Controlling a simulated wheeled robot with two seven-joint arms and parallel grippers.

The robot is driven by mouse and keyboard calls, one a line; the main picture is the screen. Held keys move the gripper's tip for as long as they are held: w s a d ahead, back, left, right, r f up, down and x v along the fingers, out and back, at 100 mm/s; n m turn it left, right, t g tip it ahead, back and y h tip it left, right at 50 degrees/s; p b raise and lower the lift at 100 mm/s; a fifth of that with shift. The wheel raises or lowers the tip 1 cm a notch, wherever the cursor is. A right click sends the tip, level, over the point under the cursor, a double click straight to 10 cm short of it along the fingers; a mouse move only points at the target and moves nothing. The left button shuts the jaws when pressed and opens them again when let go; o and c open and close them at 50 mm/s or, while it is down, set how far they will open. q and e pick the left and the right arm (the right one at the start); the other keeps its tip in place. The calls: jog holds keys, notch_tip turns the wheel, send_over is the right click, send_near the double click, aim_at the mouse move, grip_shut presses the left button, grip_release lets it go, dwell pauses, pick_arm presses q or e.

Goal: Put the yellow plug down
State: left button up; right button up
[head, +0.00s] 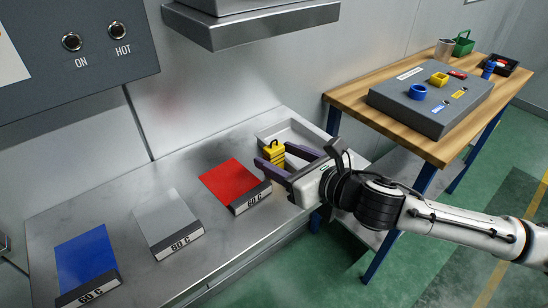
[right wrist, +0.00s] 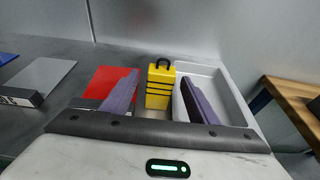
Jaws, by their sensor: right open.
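In the right wrist view the plug (right wrist: 160,88) stands between the two fingers, with a gap visible on each side. The plug's base is partly hidden behind the gripper. My left gripper is not in view.
A wooden table (head: 435,149) at right carries a grey box (head: 428,107) with blue and yellow parts. A metal hood (head: 250,25) overhangs the bench.

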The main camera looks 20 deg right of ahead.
jog(key=shift+x, duration=1.2)
jog(key=shift+s+r, duration=0.1)
jog(key=c, duration=1.3)
